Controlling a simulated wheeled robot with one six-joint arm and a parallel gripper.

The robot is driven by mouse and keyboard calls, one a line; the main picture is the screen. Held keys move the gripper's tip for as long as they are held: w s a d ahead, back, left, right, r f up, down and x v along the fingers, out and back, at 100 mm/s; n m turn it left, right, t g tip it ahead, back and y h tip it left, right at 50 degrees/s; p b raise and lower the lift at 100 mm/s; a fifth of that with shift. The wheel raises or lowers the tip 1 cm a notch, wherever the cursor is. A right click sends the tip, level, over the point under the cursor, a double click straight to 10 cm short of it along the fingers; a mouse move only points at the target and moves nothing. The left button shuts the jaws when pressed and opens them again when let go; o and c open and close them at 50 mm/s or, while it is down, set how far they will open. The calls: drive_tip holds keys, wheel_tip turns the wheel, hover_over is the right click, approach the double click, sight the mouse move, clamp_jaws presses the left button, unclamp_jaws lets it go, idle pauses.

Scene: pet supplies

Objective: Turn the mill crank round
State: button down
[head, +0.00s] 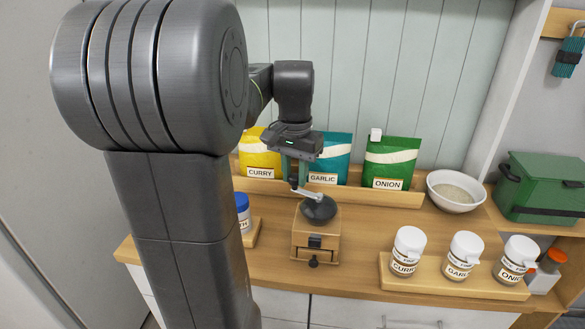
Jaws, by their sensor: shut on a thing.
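The mill has a wooden box body (318,241) with a dark drawer front and knob, and a dark round bowl (319,211) on top. It stands upright on the wooden counter in the middle of the head view. Its pale metal crank (310,194) reaches from the top of the bowl up and to the left. My gripper (294,178) points down above the left of the mill and is shut on the outer end of the crank. The crank's grip itself is mostly hidden between the fingers.
Yellow curry, teal garlic and green onion (389,163) bags stand in a wooden rack behind the mill. Labelled jars (463,257) stand on a tray at right. A blue-lidded jar (243,211) is at left. A white bowl (456,191) and green box (540,187) are further right.

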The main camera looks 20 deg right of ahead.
drive_tip(key=shift+w+d+m+p, duration=0.25)
drive_tip(key=shift+d+m+p, duration=0.5)
drive_tip(key=shift+m, duration=0.75)
drive_tip(key=shift+w+d+m+p, duration=0.25)
drive_tip(key=shift+d+m+p, duration=0.55)
drive_tip(key=shift+m, duration=0.7)
drive_tip(key=shift+w+d+m+p, duration=0.25)
drive_tip(key=shift+d+m+p, duration=0.5)
drive_tip(key=shift+m, duration=0.75)
drive_tip(key=c, duration=1.1)
unclamp_jaws()
drive_tip(key=shift+c, duration=0.2)
wheel_tip(320, 180, up, 14)
drive_tip(key=shift+f, duration=0.2)
